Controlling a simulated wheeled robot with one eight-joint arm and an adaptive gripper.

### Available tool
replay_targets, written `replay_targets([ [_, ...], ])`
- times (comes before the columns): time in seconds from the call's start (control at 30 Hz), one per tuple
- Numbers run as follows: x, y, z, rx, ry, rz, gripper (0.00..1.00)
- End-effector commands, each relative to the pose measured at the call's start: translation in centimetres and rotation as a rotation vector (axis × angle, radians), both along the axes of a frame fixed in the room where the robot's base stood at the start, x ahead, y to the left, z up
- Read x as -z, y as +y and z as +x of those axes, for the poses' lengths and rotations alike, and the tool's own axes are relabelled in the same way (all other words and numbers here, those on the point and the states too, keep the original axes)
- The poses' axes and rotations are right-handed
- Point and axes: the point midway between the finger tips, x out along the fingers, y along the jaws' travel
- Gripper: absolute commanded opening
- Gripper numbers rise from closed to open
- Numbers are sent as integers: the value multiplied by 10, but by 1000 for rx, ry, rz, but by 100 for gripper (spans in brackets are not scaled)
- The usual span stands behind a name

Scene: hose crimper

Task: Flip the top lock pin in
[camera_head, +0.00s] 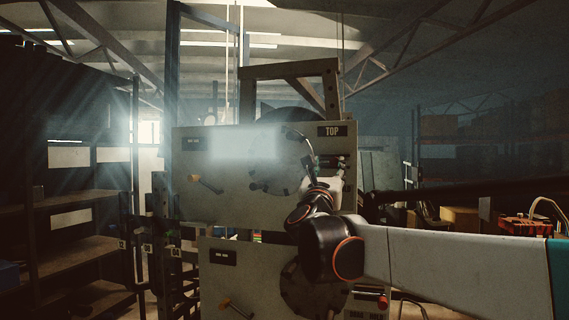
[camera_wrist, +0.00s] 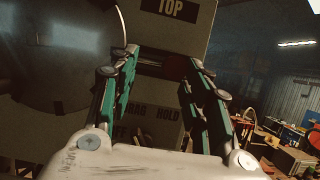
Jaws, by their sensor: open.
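The top lock pin (camera_wrist: 172,66) appears as a dark, reddish bar under the TOP label (camera_wrist: 170,8) in the wrist view. It lies between the fingertips of my gripper (camera_wrist: 164,58). The two green-sided fingers are spread apart, one on each side, and I cannot tell whether they touch it. In the head view, my gripper (camera_head: 327,164) is at the right edge of the upper panel (camera_head: 225,205), just below the TOP label (camera_head: 332,130). The pin is too small and covered there to make out its position.
A round disc (camera_wrist: 65,50) lies left of the fingers. Shelving (camera_head: 75,245) stands at left, and a cluttered bench (camera_head: 525,226) at right.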

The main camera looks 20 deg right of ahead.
Motion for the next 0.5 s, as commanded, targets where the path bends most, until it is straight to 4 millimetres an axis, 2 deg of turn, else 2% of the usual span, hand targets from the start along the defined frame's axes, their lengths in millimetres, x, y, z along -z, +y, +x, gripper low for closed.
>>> replay_targets([
  [0.03,7,12,-41,-13,2,0,40],
  [0.3,23,31,-72,-7,1,0,40],
  [0.5,26,32,-77,-1,2,-1,40],
])
